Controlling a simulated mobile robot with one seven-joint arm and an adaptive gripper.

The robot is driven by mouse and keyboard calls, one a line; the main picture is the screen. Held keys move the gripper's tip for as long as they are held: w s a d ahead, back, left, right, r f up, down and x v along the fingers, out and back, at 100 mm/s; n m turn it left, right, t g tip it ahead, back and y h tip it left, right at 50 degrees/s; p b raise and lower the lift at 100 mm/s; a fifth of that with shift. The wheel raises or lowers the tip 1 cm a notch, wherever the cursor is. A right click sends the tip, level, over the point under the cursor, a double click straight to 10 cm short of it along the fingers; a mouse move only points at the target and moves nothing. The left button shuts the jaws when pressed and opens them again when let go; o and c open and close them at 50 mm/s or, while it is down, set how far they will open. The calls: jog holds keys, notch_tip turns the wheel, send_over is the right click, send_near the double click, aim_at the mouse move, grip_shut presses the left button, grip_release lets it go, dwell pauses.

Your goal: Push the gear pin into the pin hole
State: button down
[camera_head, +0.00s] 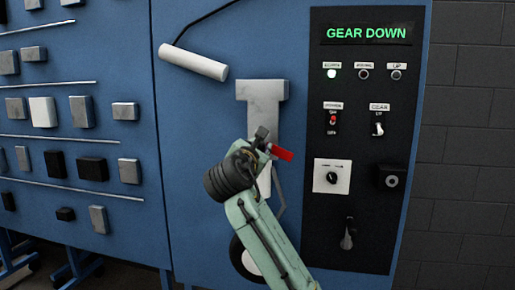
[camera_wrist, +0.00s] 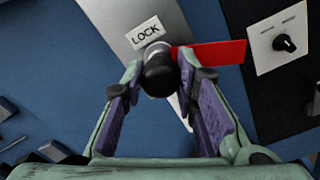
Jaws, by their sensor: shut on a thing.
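The gear pin (camera_wrist: 159,74) has a dark round head and a red flag (camera_wrist: 212,53) that sticks out to the right. My gripper (camera_wrist: 161,82) is shut on the pin's head, one purple-lined finger on each side. The pin is in front of a grey metal strut, just below a white LOCK label (camera_wrist: 145,32). In the head view my gripper (camera_head: 262,146) is at the strut (camera_head: 262,98), with the red flag (camera_head: 282,153) to its right. The pin hole is hidden behind the pin and my gripper, so I cannot tell how deep the pin sits.
A black control panel (camera_head: 365,140) is close on the right, with switches, knobs and a lit GEAR DOWN sign (camera_head: 366,33). A white cylinder (camera_head: 193,59) hangs at the upper left. A blue board (camera_head: 60,140) with several blocks is farther left.

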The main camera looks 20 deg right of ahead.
jog(key=shift+w+d+r, duration=0.2)
jog(key=shift+r, duration=0.05)
jog(key=c, duration=1.7)
grip_release()
jog(key=shift+o, duration=1.2)
jog(key=shift+w+d+f, duration=0.1)
jog(key=shift+w+f, duration=0.1)
jog(key=shift+f, duration=0.05)
jog(key=shift+o, duration=1.3)
jog(key=shift+s, duration=0.1)
jog(key=shift+o, duration=0.7)
jog(key=b+v, duration=0.1)
jog(key=v, duration=0.6)
